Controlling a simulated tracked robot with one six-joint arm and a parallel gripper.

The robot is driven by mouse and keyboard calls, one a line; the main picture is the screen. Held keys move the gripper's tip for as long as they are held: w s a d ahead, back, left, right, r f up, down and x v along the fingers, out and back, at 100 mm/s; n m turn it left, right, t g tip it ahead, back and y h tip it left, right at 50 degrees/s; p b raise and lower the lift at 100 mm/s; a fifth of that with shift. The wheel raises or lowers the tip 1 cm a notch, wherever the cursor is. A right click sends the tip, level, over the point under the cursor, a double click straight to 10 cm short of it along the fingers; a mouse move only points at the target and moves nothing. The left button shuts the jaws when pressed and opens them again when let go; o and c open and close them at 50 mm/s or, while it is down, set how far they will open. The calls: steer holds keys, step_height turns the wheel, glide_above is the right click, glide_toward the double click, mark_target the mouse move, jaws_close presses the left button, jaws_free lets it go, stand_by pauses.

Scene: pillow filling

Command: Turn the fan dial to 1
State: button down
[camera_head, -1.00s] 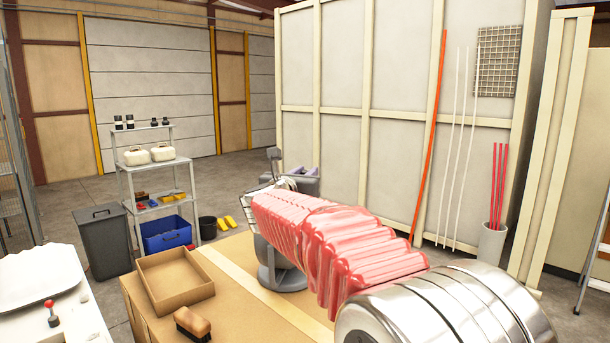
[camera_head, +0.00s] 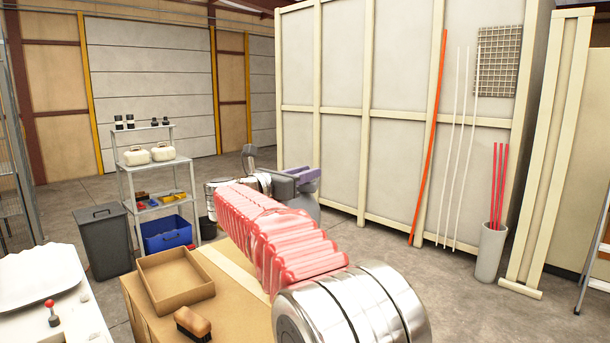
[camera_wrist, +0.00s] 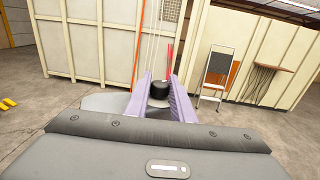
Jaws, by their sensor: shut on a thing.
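In the wrist view, the two purple fingers of my gripper (camera_wrist: 160,79) stand either side of a round black knob (camera_wrist: 160,90), the fan dial by its look, and are shut on it. A pale grey surface (camera_wrist: 104,103) lies beyond the fingers. In the head view, my gripper (camera_head: 304,174) is beyond the red ribbed sleeve of my arm. A grey rounded body (camera_head: 307,208), perhaps the fan, shows partly below the purple fingers; my arm hides much of that area. The dial is hidden in the head view, and I cannot read any number on it.
A cardboard tray (camera_head: 206,292) and a brown brush (camera_head: 193,323) lie on the table to the left. A shelf rack (camera_head: 128,183), blue crate (camera_head: 167,239) and grey bin (camera_head: 104,244) stand behind. A bucket of red rods (camera_head: 491,255) stands at right.

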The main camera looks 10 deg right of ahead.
steer(key=c, duration=1.5)
jaws_free()
steer(key=shift+c, duration=0.2)
steer(key=v, duration=1.3)
steer(key=shift+s+a, duration=0.25)
steer(key=shift+a, duration=0.05)
